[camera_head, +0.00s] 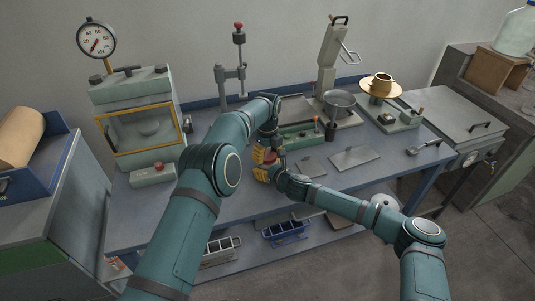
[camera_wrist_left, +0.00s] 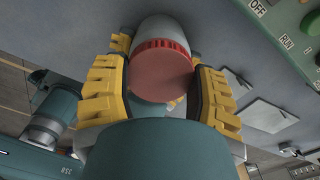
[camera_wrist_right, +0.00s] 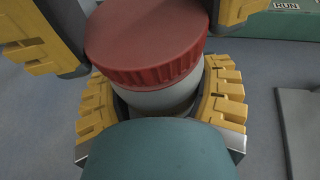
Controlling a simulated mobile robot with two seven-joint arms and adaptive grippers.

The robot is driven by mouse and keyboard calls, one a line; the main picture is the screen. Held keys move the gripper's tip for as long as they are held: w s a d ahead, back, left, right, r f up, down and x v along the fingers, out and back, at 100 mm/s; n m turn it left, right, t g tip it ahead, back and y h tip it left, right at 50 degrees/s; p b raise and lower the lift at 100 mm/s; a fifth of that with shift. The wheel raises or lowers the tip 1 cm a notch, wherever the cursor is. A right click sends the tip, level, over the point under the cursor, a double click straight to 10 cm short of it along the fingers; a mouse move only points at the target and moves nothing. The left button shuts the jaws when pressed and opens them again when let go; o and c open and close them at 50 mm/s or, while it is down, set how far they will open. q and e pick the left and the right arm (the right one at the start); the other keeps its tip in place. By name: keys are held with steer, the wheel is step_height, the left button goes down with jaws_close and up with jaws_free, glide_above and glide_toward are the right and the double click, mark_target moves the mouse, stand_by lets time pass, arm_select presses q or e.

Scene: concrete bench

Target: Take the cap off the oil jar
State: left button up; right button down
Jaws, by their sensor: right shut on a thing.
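The oil jar is a pale grey jar (camera_wrist_right: 165,98) with a ribbed red cap (camera_wrist_right: 145,40), seen close up in the right wrist view. My right gripper (camera_wrist_right: 160,100) is shut on the jar body below the cap, one yellow finger on each side. My left gripper (camera_wrist_left: 160,90) is open, its yellow fingers on either side of the red cap (camera_wrist_left: 162,75) with gaps showing. The jar body (camera_wrist_left: 165,30) also shows in the left wrist view. In the head view both grippers meet above the bench's front edge, and they mostly hide the jar.
The blue-grey bench (camera_head: 235,205) carries a press with a dial (camera_head: 96,40), a green control box (camera_head: 300,135), flat plates (camera_head: 355,157) and a scoop (camera_head: 425,146). A grey bowl (camera_head: 339,103) stands behind. A lower shelf holds metal moulds (camera_head: 285,229).

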arm_select(q)
steer(key=n, duration=1)
steer(key=o, duration=1.2)
